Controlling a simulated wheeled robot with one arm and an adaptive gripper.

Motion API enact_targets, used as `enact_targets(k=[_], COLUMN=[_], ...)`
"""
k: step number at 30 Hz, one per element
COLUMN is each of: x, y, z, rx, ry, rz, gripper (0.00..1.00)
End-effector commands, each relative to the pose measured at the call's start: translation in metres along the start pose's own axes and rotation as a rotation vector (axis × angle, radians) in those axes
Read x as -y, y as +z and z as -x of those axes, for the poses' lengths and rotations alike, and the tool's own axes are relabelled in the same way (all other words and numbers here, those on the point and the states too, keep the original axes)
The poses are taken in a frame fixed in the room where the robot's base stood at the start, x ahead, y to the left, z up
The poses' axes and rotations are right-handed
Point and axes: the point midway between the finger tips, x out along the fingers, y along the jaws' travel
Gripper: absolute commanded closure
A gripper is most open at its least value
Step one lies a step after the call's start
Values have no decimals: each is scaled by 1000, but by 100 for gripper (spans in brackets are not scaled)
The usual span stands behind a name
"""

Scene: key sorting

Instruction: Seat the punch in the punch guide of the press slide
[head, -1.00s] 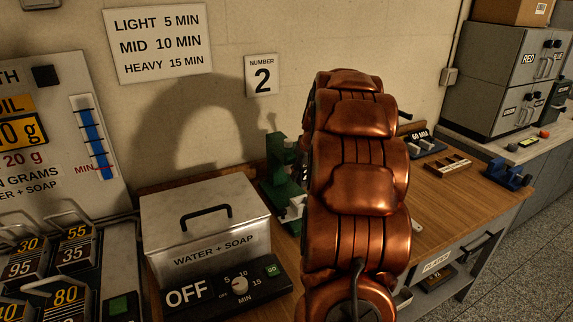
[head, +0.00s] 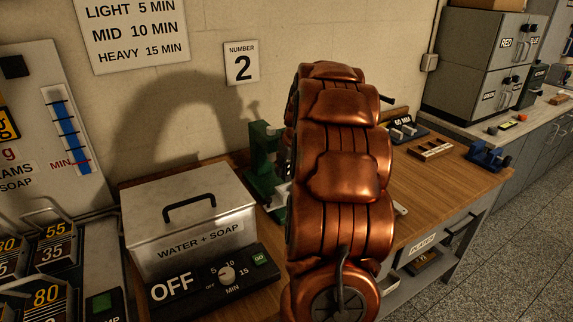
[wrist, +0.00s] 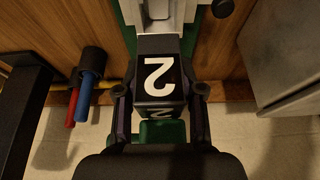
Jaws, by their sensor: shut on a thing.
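The punch (wrist: 160,72) is a black block with a white 2, upside down in the wrist view. My gripper (wrist: 160,91) is shut on it, one finger on each side. The green press (head: 262,165) stands on the wooden bench, partly behind my copper arm; its green body also shows in the wrist view (wrist: 163,132). A pale grey metal part (wrist: 158,12), perhaps the press slide, lies right at the punch's upper edge in the wrist view. Whether the punch is inside the guide cannot be told. My arm hides the gripper and punch in the head view.
A metal WATER + SOAP box (head: 190,215) with an OFF dial panel stands left of the press. A black holder with red and blue rods (wrist: 90,85) is left of my gripper in the wrist view. A wooden tray (head: 430,149) and blue vise (head: 488,156) are farther right.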

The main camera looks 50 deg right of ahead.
Motion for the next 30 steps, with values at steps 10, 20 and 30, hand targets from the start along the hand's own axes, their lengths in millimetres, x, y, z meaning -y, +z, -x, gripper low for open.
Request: enact_targets(k=[10, 20, 30], x=[0, 0, 0], y=[10, 11, 11], z=[-24, -28, -28], rx=[0, -1, -1], ry=[-1, 0, 0], rz=[0, 1, 0], gripper=[100, 100, 100])
